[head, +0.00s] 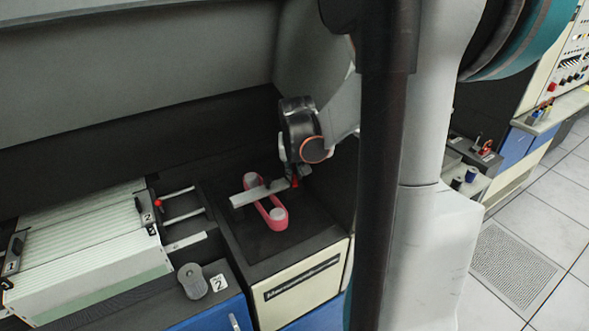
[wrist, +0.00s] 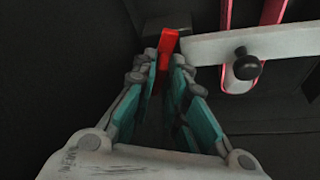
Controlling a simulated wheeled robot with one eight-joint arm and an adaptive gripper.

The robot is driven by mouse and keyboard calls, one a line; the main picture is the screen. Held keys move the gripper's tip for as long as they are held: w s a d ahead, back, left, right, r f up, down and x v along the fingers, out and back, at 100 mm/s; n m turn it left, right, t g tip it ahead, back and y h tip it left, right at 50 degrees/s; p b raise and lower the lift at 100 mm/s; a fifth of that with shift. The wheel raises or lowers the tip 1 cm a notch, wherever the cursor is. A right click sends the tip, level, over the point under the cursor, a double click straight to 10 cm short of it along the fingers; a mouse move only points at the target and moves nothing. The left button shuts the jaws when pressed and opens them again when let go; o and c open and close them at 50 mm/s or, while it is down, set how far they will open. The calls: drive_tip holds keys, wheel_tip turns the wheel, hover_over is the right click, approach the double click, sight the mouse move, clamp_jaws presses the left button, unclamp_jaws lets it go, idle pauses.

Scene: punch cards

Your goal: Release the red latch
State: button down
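The red latch (head: 295,182) is a small red lever at the right end of a pale metal bar (head: 250,195), in the dark recess on the machine's top. In the wrist view the latch (wrist: 169,42) stands upright at the fingertips, its lower part running down between the teal-padded fingers. My gripper (wrist: 165,62) is open around it, nearer the latch on its left finger; a dark gap shows on the right. I cannot tell whether the left pad touches it. In the head view my gripper (head: 294,170) is small and partly hides the latch.
A pink-red belt loop (head: 265,207) on pale rollers lies left of my gripper, with the metal bar across it. A dark wall stands close behind. The tiled floor at right is clear.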

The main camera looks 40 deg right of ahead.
drive_tip(key=shift+n, duration=0.7)
drive_tip(key=c, duration=1.7)
unclamp_jaws()
drive_tip(key=shift+v, duration=3.8)
drive_tip(key=shift+s+d, duration=0.15)
